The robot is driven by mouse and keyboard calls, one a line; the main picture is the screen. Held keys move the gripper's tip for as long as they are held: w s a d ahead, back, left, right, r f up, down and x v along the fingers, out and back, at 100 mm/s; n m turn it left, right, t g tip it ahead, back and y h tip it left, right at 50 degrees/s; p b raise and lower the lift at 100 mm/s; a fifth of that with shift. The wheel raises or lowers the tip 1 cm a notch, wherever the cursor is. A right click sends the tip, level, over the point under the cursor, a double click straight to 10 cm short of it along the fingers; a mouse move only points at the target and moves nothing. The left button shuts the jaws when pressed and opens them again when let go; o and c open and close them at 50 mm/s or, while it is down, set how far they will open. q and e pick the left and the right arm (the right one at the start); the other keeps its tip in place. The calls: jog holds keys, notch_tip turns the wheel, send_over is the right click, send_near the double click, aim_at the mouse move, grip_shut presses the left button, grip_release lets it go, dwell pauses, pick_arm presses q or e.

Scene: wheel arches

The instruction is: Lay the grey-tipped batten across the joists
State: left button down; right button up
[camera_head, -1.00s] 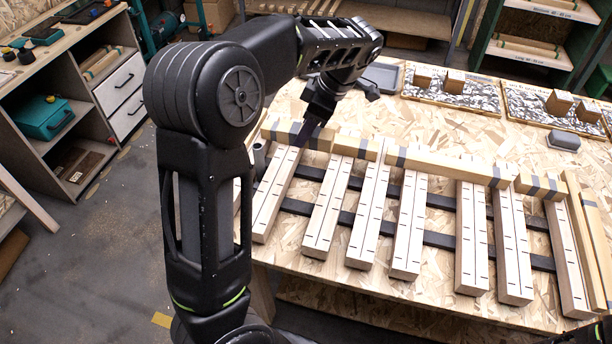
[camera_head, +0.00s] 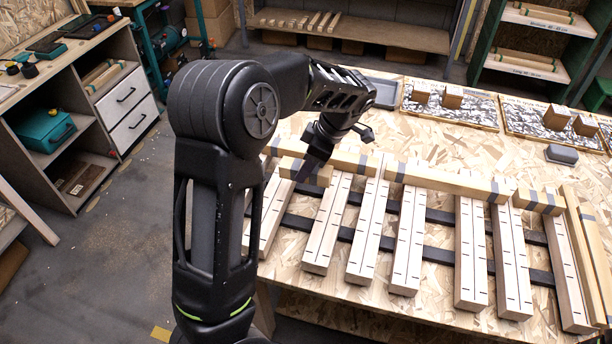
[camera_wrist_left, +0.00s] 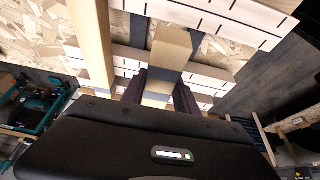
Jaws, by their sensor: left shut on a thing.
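My left gripper (camera_head: 314,165) points down over the far left end of the row of joists. It is shut on a pale wooden batten with grey tips (camera_head: 316,176). In the left wrist view the held batten (camera_wrist_left: 174,45) runs away between the dark fingers (camera_wrist_left: 158,86), with a grey band near them. It appears over the pale, black-marked joists (camera_head: 408,240); I cannot tell whether it touches them. Another batten (camera_head: 350,160) lies just behind it, and this or a similar one (camera_wrist_left: 92,45) shows at left in the wrist view. My right gripper is not in view.
A long grey-banded batten (camera_head: 440,180) and a short one (camera_head: 538,201) lie across the far ends of joists to the right. Dark crossbars (camera_head: 436,256) run under the joists. Trays with blocks (camera_head: 450,105) stand behind. The board between is mostly clear.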

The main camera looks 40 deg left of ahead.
pick_arm(q)
notch_tip(320, 180, down, 4)
jog(key=shift+r+p, duration=0.2)
jog(key=shift+p, duration=0.15)
jog(key=shift+f+b, duration=0.65)
jog(key=shift+b, duration=0.15)
jog(key=c, duration=0.9)
grip_release()
jog(key=shift+r+p, duration=0.75)
jog(key=shift+p, duration=0.15)
jog(key=b+v, duration=0.1)
jog(key=v, duration=1)
jog(key=shift+w+d+r, duration=0.1)
jog(key=shift+r, duration=0.3)
